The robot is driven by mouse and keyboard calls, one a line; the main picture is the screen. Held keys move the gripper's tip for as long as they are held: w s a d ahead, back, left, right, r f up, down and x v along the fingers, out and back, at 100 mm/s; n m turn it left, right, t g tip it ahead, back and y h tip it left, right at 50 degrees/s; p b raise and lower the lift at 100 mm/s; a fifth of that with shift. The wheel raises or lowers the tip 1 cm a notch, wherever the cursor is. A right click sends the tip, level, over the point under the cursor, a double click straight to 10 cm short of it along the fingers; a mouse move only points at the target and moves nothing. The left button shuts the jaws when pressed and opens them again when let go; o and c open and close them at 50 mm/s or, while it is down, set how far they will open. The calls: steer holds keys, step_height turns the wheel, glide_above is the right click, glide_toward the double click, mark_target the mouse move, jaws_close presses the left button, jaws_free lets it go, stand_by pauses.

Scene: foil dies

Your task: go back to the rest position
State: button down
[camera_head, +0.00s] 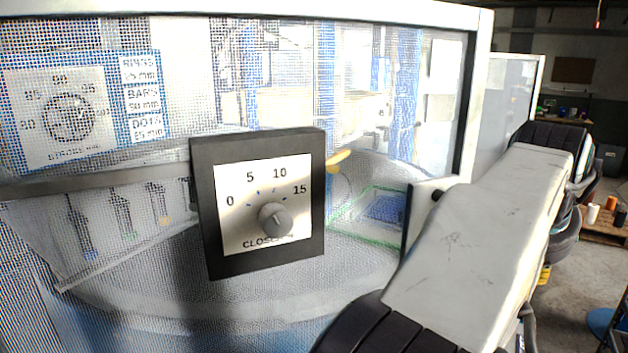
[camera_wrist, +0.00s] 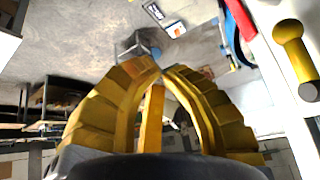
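My gripper (camera_wrist: 162,68) shows in the wrist view with its yellow ribbed fingers arched inward and their tips almost together. A narrow yellow-orange bar stands between the fingers; I cannot tell whether it is part of the gripper. No separate held object is clear. In the head view my pale arm reaches across the right side, and the fingers are mostly hidden behind it. The gripper is apart from the dial box (camera_head: 264,260), which has a grey knob (camera_head: 275,220) and a scale from 0 to 15.
A mesh-like screen with a white frame (camera_head: 481,90) fills the left and middle. A yellow handle (camera_wrist: 289,40) sits on a white surface at the wrist view's right. Spools (camera_head: 593,213) stand on a pallet at far right. Concrete floor (camera_head: 570,285) is open beyond my arm.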

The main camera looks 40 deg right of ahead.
steer(key=w+a+f+n+t+y, duration=0.1)
steer(key=w+a+f+n+y, duration=0.1)
steer(key=w+a+f+n, duration=0.4)
steer(key=w+a+f+n+t+y, duration=0.1)
steer(key=w+a+f+y, duration=0.1)
steer(key=w+a+f, duration=0.7)
steer(key=a+f+n+t+y, duration=0.2)
steer(key=a+n, duration=0.9)
steer(key=a, duration=1.1)
steer(key=shift+w+f+y, duration=0.2)
steer(key=shift+f+y, duration=0.2)
steer(key=shift+f, duration=0.4)
steer(key=shift+a, duration=0.1)
